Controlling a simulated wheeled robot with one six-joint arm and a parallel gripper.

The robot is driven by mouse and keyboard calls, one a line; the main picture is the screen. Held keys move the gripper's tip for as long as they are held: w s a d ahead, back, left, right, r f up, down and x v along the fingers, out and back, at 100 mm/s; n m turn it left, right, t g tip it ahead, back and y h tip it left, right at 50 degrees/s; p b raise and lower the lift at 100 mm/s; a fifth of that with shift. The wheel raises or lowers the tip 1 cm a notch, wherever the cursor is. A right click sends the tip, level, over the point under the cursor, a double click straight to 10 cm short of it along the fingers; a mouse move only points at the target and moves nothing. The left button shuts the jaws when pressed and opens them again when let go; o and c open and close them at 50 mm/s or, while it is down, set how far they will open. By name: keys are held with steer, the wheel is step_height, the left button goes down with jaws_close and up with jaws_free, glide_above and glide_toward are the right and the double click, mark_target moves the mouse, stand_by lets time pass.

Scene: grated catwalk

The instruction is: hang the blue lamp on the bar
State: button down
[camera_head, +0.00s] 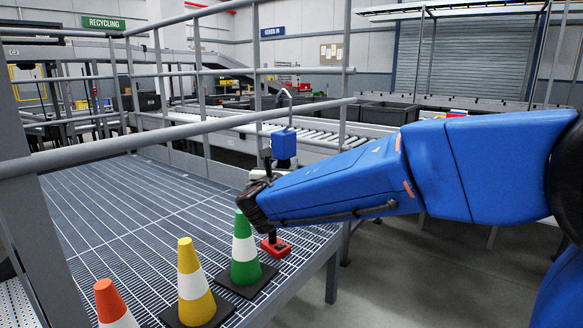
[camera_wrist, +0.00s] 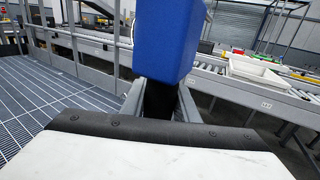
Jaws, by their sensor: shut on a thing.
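The blue lamp (camera_head: 284,145) is upright in the head view, with a thin pale hook (camera_head: 289,98) rising from its top. Its blue body (camera_wrist: 168,42) fills the upper middle of the wrist view, above a dark lower part. My gripper (camera_head: 264,172) is shut on this lower part; both fingers (camera_wrist: 160,103) flank it in the wrist view. A grey bar (camera_head: 150,139) slants across the head view. The hook overlaps the bar in the picture, its curved top above it; I cannot tell whether they touch.
Green (camera_head: 245,250), yellow (camera_head: 193,285) and orange (camera_head: 112,305) cones stand along the grating's near edge (camera_head: 130,215). A red thing (camera_head: 275,246) with a dark upright is beside the green cone. Railing posts (camera_head: 199,90) rise behind. A roller conveyor (camera_head: 312,134) lies beyond.

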steer(key=w+a+f, duration=0.3)
steer(key=shift+a+f, duration=0.4)
stand_by(0.8)
stand_by(0.3)
steer(key=c, duration=1.3)
jaws_free()
steer(key=shift+s, duration=0.1)
steer(key=shift+f, duration=0.1)
